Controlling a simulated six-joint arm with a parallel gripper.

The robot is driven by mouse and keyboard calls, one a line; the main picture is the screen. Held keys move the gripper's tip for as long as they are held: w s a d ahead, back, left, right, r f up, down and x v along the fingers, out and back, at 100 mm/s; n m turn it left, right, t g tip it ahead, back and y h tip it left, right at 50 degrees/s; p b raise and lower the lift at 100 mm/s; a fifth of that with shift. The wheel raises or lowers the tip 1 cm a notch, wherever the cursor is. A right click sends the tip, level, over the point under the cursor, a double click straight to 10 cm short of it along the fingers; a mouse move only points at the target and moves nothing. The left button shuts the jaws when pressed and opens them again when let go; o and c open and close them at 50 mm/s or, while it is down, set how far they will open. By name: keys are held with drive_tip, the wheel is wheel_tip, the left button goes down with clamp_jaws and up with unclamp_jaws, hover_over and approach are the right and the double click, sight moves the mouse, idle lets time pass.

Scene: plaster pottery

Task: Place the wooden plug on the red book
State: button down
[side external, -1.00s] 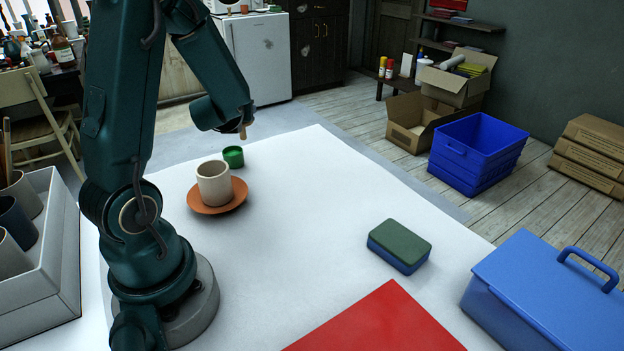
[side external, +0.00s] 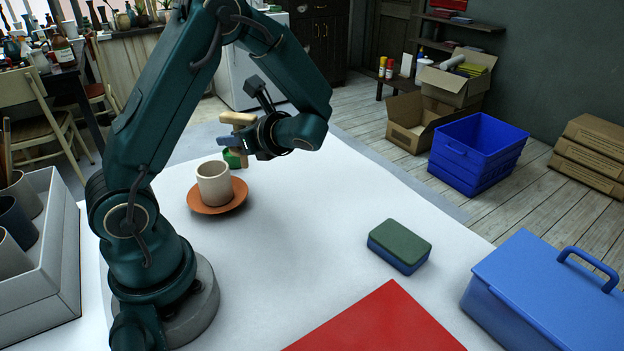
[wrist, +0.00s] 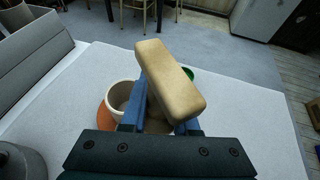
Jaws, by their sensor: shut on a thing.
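The wooden plug (side external: 238,118) is a tan piece with a rounded bar at its top. My gripper (side external: 236,138) is shut on it and holds it in the air above the far part of the white table, behind the cup. In the wrist view the plug's bar (wrist: 172,80) lies across the blue fingers (wrist: 160,115) and hides most of the grip. The red book (side external: 385,325) lies flat at the table's front edge, cut off by the frame, with its visible top bare. It is well apart from my gripper.
A beige cup (side external: 214,184) stands on an orange saucer (side external: 217,208), with a green container (side external: 232,158) behind. A green-and-blue sponge (side external: 399,246) lies between there and the book. A blue box (side external: 545,295) stands right, a grey bin (side external: 45,285) left. The table's middle is clear.

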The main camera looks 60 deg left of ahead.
drive_tip(key=s+d+f+n+g+h, duration=0.2)
drive_tip(key=d+n+g+h, duration=0.3)
drive_tip(key=d+n+h, duration=0.25)
drive_tip(key=s+d+f+n+g+h, duration=0.2)
drive_tip(key=d+n+g+h, duration=0.3)
drive_tip(key=d+n+h, duration=0.3)
drive_tip(key=w+d+r+n+t+h, duration=0.4)
drive_tip(key=d+r+n+h, duration=0.15)
drive_tip(key=d, duration=0.35)
drive_tip(key=w+d+r+n+t+h, duration=0.3)
drive_tip(key=w+d+r+n+h, duration=0.1)
drive_tip(key=d+n, duration=0.4)
drive_tip(key=shift+m+t, duration=0.3)
drive_tip(key=shift+m, duration=0.4)
drive_tip(key=shift+s+d+f, duration=0.7)
drive_tip(key=shift+d+f, duration=1.15)
drive_tip(key=shift+d, duration=0.05)
drive_tip(key=shift+s+d+f, duration=0.75)
drive_tip(key=shift+d+f, duration=1.1)
drive_tip(key=shift+d, duration=0.05)
drive_tip(key=shift+s+d+f, duration=0.7)
drive_tip(key=shift+d+f, duration=1.15)
drive_tip(key=shift+d, duration=0.05)
drive_tip(key=c, duration=0.7)
unclamp_jaws()
drive_tip(key=shift+f, duration=0.15)
